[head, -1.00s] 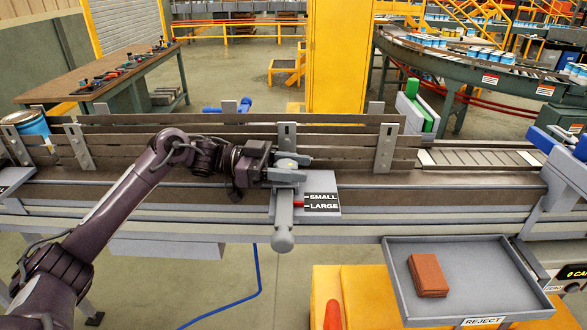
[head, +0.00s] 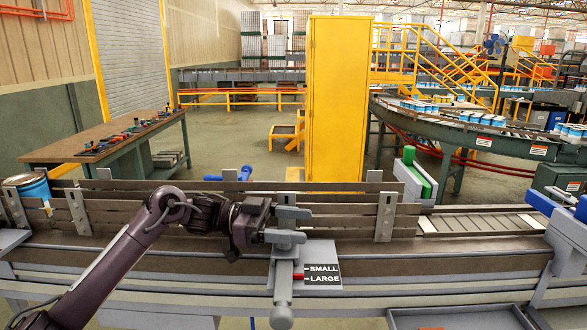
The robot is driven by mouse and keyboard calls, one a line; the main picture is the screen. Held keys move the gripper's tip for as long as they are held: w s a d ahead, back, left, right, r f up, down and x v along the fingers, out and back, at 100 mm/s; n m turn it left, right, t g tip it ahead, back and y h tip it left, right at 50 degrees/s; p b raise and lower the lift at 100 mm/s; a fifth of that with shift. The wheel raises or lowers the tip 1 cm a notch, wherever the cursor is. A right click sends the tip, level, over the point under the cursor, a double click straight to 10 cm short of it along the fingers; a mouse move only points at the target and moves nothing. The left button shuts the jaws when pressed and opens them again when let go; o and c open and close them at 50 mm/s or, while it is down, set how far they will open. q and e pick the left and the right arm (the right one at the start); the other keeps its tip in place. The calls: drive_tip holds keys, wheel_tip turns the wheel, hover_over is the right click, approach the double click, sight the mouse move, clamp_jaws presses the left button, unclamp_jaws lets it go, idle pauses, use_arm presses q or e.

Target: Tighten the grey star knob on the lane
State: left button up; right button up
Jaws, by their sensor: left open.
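The grey star knob (head: 286,224) is on the lane's clamp, behind the plate marked SMALL and LARGE (head: 321,272). It is mostly hidden by grey finger parts, and its lobes cannot be made out. My left gripper (head: 294,225) reaches in from the left with its fingers apart, one on the far side and one on the near side of the knob. Whether the fingers touch the knob cannot be told. A grey handle (head: 283,295) sticks out toward me, and a red pointer (head: 298,276) lies by LARGE. My right gripper is not in view.
Slatted guide rails (head: 345,208) run behind the knob on upright brackets (head: 385,216). A blue can (head: 28,187) stands at the far left. The reject tray's rim (head: 460,310) shows at the bottom right. A yellow cabinet (head: 336,100) stands behind the lane.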

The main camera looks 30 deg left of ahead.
use_arm(q)
wheel_tip(320, 180, up, 18)
drive_tip(key=b, duration=0.1)
drive_tip(key=shift+f+b, duration=0.25)
drive_tip(key=shift+b, duration=0.05)
